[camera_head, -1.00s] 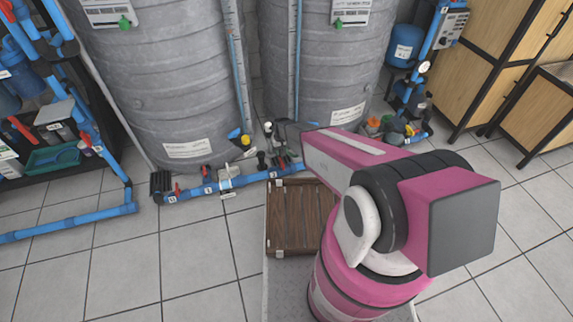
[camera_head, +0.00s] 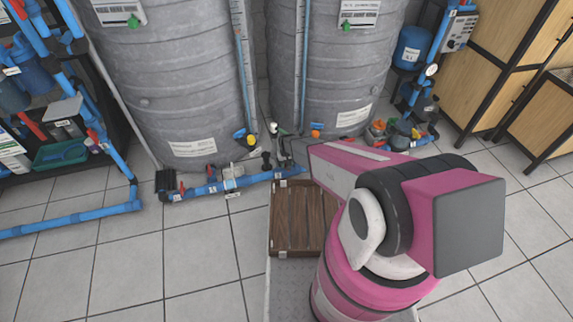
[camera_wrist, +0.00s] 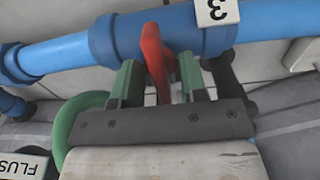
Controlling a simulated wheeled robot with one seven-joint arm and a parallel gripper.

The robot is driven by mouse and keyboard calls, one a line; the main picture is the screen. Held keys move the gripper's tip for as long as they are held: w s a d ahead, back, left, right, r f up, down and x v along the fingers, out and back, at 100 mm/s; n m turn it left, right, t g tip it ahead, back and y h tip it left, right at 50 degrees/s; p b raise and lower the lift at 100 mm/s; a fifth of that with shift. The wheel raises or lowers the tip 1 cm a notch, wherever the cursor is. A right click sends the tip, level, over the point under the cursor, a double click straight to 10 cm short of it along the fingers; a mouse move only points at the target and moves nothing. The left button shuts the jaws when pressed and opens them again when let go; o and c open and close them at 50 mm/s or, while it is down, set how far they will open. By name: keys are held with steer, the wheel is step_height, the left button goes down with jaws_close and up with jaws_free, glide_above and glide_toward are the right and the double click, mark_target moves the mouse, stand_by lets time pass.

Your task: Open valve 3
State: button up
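In the wrist view, the red handle (camera_wrist: 154,60) of a valve stands out from a blue pipe (camera_wrist: 60,58). A white tag (camera_wrist: 217,11) with an upside-down 3 is on the pipe beside the handle. My gripper (camera_wrist: 158,76) has its two green fingers on either side of the handle. The fingers look apart, with a gap on the right side; firm contact does not show. The low blue pipe (camera_head: 240,183) runs to behind the arm.
Two large grey tanks (camera_head: 175,85) stand behind the pipe. A brown wooden crate (camera_head: 300,215) lies in front of it, close to my arm. Blue piping with red handles (camera_head: 95,138) is at the left. Wooden cabinets (camera_head: 500,60) are at the right.

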jaws_close()
steer(key=shift+n, duration=0.4)
steer(key=n, duration=0.8)
steer(key=shift+n, duration=0.3)
steer(key=n, duration=0.8)
steer(key=shift+n, duration=0.4)
